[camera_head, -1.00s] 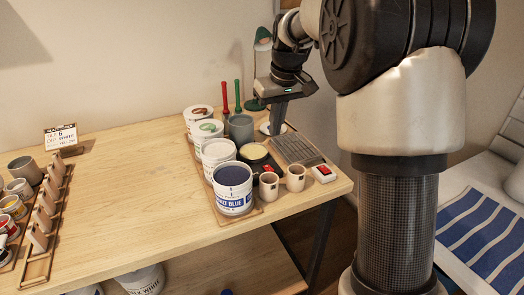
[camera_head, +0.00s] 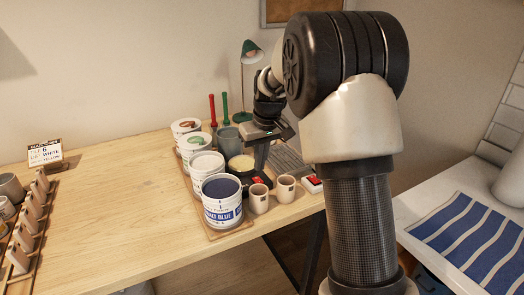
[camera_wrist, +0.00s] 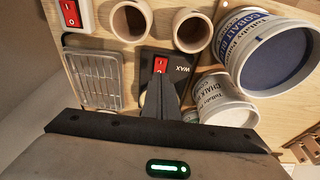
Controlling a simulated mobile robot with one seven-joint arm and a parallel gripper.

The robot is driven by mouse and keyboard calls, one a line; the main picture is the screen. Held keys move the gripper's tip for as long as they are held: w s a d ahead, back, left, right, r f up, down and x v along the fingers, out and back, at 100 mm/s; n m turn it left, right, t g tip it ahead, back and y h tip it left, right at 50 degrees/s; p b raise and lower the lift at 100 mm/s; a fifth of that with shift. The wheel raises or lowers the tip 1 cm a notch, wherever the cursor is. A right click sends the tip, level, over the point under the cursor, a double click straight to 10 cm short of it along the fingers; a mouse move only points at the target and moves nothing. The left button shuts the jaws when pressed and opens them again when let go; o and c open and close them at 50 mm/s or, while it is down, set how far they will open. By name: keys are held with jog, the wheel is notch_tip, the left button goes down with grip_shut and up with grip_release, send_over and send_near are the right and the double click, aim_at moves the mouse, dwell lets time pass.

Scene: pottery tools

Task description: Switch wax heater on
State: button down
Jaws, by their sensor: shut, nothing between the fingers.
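The wax heater is a black unit (camera_wrist: 183,57) lettered WAX, with a red rocker switch (camera_wrist: 160,66). In the head view the heater shows as a pale yellow wax pot (camera_head: 241,163) with the red switch (camera_head: 256,181) on its near side. My gripper (camera_wrist: 160,82) is shut and empty, its fingertips pointing at the switch and very close to it. Contact cannot be told. In the head view my gripper (camera_head: 260,168) comes down just right of the wax pot. The fingers hide part of the heater, and whether the switch is on cannot be told.
A second red switch sits on a white box (camera_wrist: 78,16) beside a metal grille (camera_wrist: 93,77). Two clay cups (camera_head: 259,198) (camera_head: 286,188) stand close in front of the heater. A cobalt blue tub (camera_head: 222,205) and white tubs (camera_head: 206,168) stand left. The table's left middle is clear.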

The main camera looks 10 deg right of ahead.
aim_at(261, 182)
jog(key=f, duration=0.4)
jog(key=shift+s+f, duration=0.2)
jog(key=shift+s+d+f+b, duration=0.15)
jog(key=shift+f+b, duration=0.4)
jog(key=shift+b, duration=0.1)
jog(key=shift+r, duration=0.3)
jog(key=shift+w+a+r+p, duration=0.15)
jog(key=shift+w+p, duration=0.2)
jog(key=shift+p, duration=0.05)
jog(key=shift+w+a+r+p, duration=0.1)
jog(key=shift+w+p, duration=0.25)
jog(key=shift+r, duration=0.1)
